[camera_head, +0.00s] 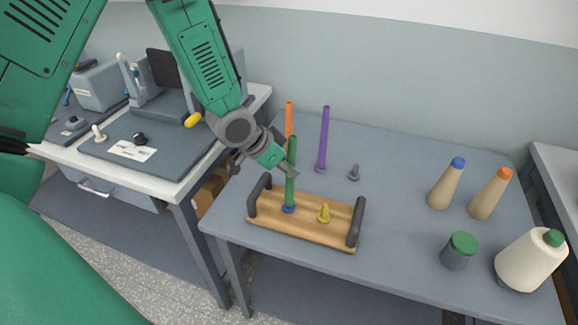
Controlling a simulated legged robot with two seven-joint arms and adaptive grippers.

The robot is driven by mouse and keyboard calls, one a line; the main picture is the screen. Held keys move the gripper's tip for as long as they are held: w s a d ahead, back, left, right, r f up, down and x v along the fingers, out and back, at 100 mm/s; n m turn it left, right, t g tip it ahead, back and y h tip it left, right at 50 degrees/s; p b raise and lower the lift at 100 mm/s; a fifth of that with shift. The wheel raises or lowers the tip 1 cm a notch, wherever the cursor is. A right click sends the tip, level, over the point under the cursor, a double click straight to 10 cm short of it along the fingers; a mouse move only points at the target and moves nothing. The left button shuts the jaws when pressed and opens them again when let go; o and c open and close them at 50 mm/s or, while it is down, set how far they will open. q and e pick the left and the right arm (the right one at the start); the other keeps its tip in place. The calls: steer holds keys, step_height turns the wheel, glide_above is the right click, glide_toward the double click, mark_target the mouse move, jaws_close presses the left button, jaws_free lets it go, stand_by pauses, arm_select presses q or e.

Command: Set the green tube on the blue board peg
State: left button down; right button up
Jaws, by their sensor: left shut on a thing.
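My left gripper (287,169) is shut on the green tube (291,187), which it holds about upright. The tube's lower end is at the blue peg (288,209) on the left part of the wooden board (310,233). Only a low blue part of that peg shows below the tube. The tube seems to be around the peg, but I cannot tell whether it rests fully down. A yellow peg (323,213) stands bare on the board, right of the tube. My right gripper is not in view.
Dark handles rise at the board's ends. Behind it stand an orange tube (289,118), a purple tube (323,140) and a grey peg (354,173). The table's middle right is free.

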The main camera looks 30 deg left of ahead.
arm_select(q)
steer(key=shift+f+b, duration=0.35)
steer(key=shift+f, duration=0.35)
steer(key=c, duration=1.3)
jaws_free()
steer(key=shift+s+r, duration=0.1)
steer(key=shift+r, duration=0.15)
steer(key=v, duration=1.1)
steer(key=shift+s+a, duration=0.2)
